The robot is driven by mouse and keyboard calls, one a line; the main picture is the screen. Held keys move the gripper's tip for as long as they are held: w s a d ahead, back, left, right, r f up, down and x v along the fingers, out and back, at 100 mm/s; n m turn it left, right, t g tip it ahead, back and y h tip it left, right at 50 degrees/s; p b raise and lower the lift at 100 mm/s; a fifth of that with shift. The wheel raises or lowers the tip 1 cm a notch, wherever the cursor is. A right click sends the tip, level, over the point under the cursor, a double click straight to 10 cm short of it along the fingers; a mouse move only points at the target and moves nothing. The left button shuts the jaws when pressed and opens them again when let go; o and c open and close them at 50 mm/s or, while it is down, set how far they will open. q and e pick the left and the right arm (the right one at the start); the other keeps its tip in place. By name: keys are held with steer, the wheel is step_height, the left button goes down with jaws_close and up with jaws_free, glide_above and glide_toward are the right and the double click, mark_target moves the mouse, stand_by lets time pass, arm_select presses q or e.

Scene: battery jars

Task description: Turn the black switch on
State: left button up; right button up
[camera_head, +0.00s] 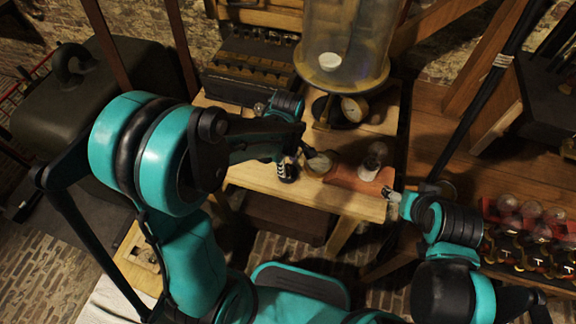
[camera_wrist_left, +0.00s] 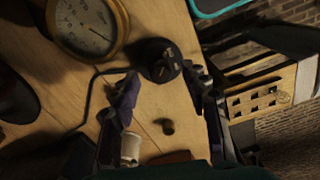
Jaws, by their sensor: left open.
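The black switch (camera_wrist_left: 160,60) is a small round black piece on the wooden table, next to a brass-rimmed gauge (camera_wrist_left: 88,25), with a dark cable running from it. In the left wrist view my left gripper (camera_wrist_left: 165,100) is open, a finger on each side of the picture. The switch shows past the gap between them, and I see no contact. In the head view my left gripper (camera_head: 302,160) hangs low over the table, and I cannot clearly make out the switch there. My right gripper (camera_head: 396,195) is at the table's right edge; its fingers are too small to read.
A bulb (camera_head: 372,158) on a reddish base (camera_head: 350,181) stands at the table's right front. A rack of bulbs (camera_head: 520,235) stands at the right. Bare wood (camera_head: 250,175) shows in front.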

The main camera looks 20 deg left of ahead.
arm_select(q)
steer(key=shift+f, duration=0.4)
jaws_close()
